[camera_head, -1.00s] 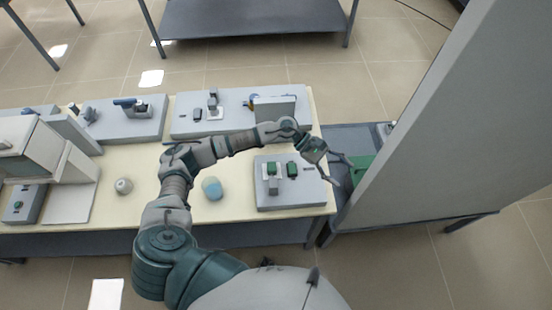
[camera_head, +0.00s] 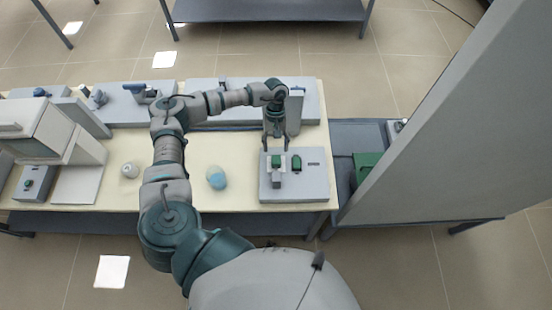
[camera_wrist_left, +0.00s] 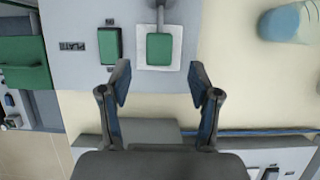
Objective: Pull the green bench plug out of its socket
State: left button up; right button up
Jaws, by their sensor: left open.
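The green bench plug (camera_head: 277,161) sits in a pale square socket on a grey bench panel (camera_head: 315,188). In the left wrist view the plug (camera_wrist_left: 159,47) shows from above, with a grey cord running from it toward the top edge. My left gripper (camera_head: 276,145) is open and empty, just behind the plug on the far side of the panel. In the left wrist view its two fingertips (camera_wrist_left: 159,84) are apart, one to each side of the plug's line but short of it, not touching. My right gripper is not in view.
A green rocker switch (camera_head: 296,163) in a dark frame stands close beside the plug. A blue-and-white container (camera_head: 216,178) and a small pale jar (camera_head: 130,170) stand on the cream bench. A tall grey panel (camera_head: 440,120) rises at the right.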

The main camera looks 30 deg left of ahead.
aim_at(276, 160)
pick_arm(q)
jog(key=p+x, duration=0.1)
jog(key=x, duration=0.6)
jog(key=shift+d+f, duration=0.1)
jog(key=shift+f, duration=0.05)
grip_shut()
